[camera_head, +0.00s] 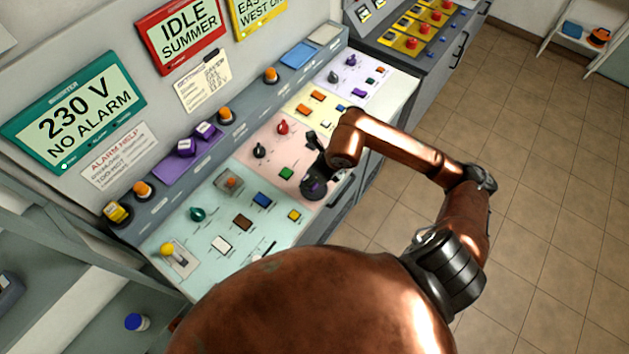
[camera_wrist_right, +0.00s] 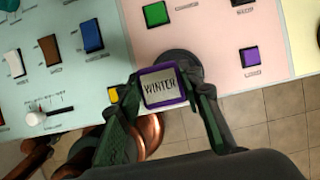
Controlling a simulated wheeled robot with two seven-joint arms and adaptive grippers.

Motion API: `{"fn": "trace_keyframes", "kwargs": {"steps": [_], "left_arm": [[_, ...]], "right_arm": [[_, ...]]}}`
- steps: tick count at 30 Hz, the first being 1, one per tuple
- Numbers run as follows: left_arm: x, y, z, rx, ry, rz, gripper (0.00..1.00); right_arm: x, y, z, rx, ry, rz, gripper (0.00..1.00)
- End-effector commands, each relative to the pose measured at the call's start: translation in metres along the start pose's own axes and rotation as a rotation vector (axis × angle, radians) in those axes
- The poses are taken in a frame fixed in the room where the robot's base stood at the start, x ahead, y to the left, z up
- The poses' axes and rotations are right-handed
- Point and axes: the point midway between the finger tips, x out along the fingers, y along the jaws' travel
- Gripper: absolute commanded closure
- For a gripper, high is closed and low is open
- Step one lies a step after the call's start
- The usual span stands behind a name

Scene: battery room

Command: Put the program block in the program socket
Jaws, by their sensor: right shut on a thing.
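My right gripper (camera_head: 315,175) is over the front edge of the pink panel section in the head view. In the right wrist view its two fingers (camera_wrist_right: 164,90) are shut on a purple-rimmed block (camera_wrist_right: 165,88) with a pale face reading WINTER. The block's underside is hidden. A dark round shape (camera_wrist_right: 180,60) shows just behind the block; I cannot tell whether they touch. A purple plate (camera_head: 174,170) at the left of the sloped desk carries two purple blocks (camera_head: 186,147). I cannot tell which part is the program socket. My left gripper is not in view.
The desk carries switches and knobs, including a red knob (camera_head: 283,127), a green switch (camera_head: 286,173) and a lever with a yellow ball (camera_head: 167,249). Signs, one reading IDLE SUMMER (camera_head: 182,32), hang behind. Tiled floor (camera_head: 545,190) is clear on the right.

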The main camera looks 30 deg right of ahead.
Motion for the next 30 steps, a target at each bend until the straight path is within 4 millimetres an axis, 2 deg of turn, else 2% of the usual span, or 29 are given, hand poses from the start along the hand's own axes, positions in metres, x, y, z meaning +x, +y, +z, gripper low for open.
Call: {"fn": "trace_keyframes", "kwargs": {"steps": [3,11,17,27,28,30], "left_arm": [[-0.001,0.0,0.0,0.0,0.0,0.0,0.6],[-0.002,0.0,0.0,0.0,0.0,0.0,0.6],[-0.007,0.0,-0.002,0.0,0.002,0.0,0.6],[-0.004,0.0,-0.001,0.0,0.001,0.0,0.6],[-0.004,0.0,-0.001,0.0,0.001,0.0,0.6],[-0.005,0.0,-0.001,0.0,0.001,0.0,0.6]], "right_arm": [[0.012,-0.01,-0.003,0.001,0.0,0.001,0.91],[0.026,-0.022,-0.007,0.002,0.0,0.0,0.91],[0.051,-0.021,-0.017,0.0,0.0,0.002,0.91],[0.056,-0.021,-0.019,-0.002,-0.002,0.0,0.91],[0.056,-0.021,-0.019,-0.002,-0.001,0.0,0.65],[0.056,-0.021,-0.018,-0.002,-0.001,0.0,0.6]]}}
